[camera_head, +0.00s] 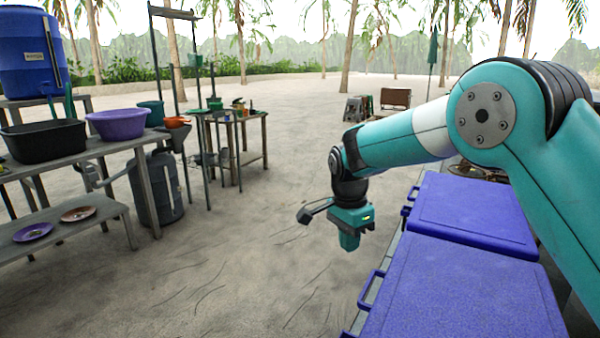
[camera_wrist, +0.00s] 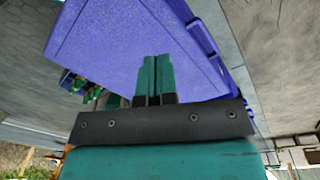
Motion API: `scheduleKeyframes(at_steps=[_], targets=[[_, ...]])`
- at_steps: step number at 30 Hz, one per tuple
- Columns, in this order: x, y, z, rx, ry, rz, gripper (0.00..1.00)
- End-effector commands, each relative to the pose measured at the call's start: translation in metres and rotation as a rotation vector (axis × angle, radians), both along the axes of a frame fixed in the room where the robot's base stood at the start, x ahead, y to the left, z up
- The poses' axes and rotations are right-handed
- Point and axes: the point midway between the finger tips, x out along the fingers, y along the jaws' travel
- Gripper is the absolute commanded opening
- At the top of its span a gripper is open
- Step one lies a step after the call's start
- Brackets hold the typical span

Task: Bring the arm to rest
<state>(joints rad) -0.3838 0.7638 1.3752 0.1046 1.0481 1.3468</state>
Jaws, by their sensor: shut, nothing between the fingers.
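My gripper (camera_head: 350,241) hangs at the end of my teal and white arm, pointing down over open sandy ground. It is left of the blue-lidded boxes and apart from them in the head view. In the wrist view my gripper (camera_wrist: 156,62) shows its two teal fingers side by side, shut with nothing between them. A blue lid (camera_wrist: 110,40) fills much of the wrist view behind the fingers.
Two blue lids (camera_head: 470,215) with handles lie at the right, below my arm. A wooden table (camera_head: 150,185) at the left holds a black tub (camera_head: 45,142) and a purple basin (camera_head: 118,124). A smaller table (camera_head: 250,130) stands farther back. The sand between is clear.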

Motion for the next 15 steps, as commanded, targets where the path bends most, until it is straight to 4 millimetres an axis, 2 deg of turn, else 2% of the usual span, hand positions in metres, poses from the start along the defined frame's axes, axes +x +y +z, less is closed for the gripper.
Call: scheduleKeyframes(at_steps=[1, 5, 6, 9, 15], targets=[[-0.019, -0.006, 0.023, 0.029, -0.006, 0.122, 0.0], [-0.073, -0.017, 0.063, 0.106, -0.021, 0.466, 0.0], [-0.093, -0.021, 0.073, 0.128, -0.029, 0.57, 0.0], [-0.144, -0.028, 0.094, 0.185, -0.061, 0.827, 0.0], [-0.238, -0.036, 0.109, 0.273, -0.144, 1.248, 0.0]])
